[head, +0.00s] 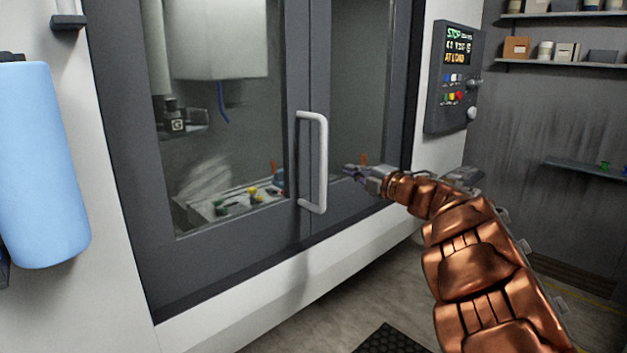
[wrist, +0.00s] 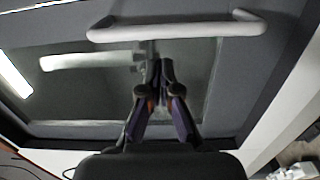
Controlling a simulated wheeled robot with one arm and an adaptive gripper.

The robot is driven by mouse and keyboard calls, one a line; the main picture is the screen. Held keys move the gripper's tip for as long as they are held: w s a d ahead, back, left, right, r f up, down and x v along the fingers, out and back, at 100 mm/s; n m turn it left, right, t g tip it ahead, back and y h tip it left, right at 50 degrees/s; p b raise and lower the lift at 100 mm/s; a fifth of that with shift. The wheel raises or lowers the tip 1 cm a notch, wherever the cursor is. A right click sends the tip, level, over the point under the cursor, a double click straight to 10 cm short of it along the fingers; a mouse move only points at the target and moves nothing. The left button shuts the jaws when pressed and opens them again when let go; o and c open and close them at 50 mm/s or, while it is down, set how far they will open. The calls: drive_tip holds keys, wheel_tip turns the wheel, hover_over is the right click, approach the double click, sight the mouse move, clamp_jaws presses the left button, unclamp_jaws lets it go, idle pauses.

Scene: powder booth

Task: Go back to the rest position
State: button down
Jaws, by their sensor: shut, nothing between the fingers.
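My gripper (head: 352,172) is at the end of my copper-coloured arm, in front of the right door of the booth, a little to the right of the white door handle (head: 323,165). In the wrist view my gripper (wrist: 160,66) shows with its fingers together and nothing between them. The white handle (wrist: 180,27) lies across the top of that view, beyond the fingertips. The gripper looks apart from the handle. The grey booth doors (head: 265,250) look closed.
A control panel (head: 455,78) with a lit screen is on the right. Shelves with small boxes (head: 516,47) hang on the far right wall. A blue cylinder (head: 42,165) is on the left. A black mat (head: 391,341) lies on the floor.

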drive_tip(key=s+d+r+m+t+h, duration=0.2)
drive_tip(key=d+r+m+h, duration=0.1)
drive_tip(key=d+m+h, duration=0.4)
drive_tip(key=s+d+r+m+t+h, duration=0.2)
drive_tip(key=d+r+m+h, duration=0.3)
drive_tip(key=d, duration=0.4)
drive_tip(key=s+d+f+m+g+h, duration=0.6)
drive_tip(key=s+d+m, duration=0.25)
drive_tip(key=s, duration=0.35)
drive_tip(key=s+a+f+m+g+y, duration=0.1)
drive_tip(key=s+a+f+m+g, duration=0.15)
drive_tip(key=s+f, duration=0.6)
drive_tip(key=s+a+f+m+g+y, duration=0.1)
drive_tip(key=s+a+f+m+g, duration=0.2)
drive_tip(key=s+f, duration=0.6)
drive_tip(key=s+a+f+g+y, duration=0.1)
drive_tip(key=s+a, duration=0.3)
drive_tip(key=s, duration=0.4)
drive_tip(key=s+a+f+g+y, duration=0.2)
drive_tip(key=s+a+f+g, duration=0.2)
drive_tip(key=s, duration=0.5)
drive_tip(key=s+a+f+g+y, duration=0.1)
drive_tip(key=s+a+f+g, duration=0.1)
drive_tip(key=s+a, duration=0.4)
drive_tip(key=shift+s+f+g+y+p, duration=0.3)
drive_tip(key=shift+s+g, duration=0.45)
drive_tip(key=shift+s, duration=0.5)
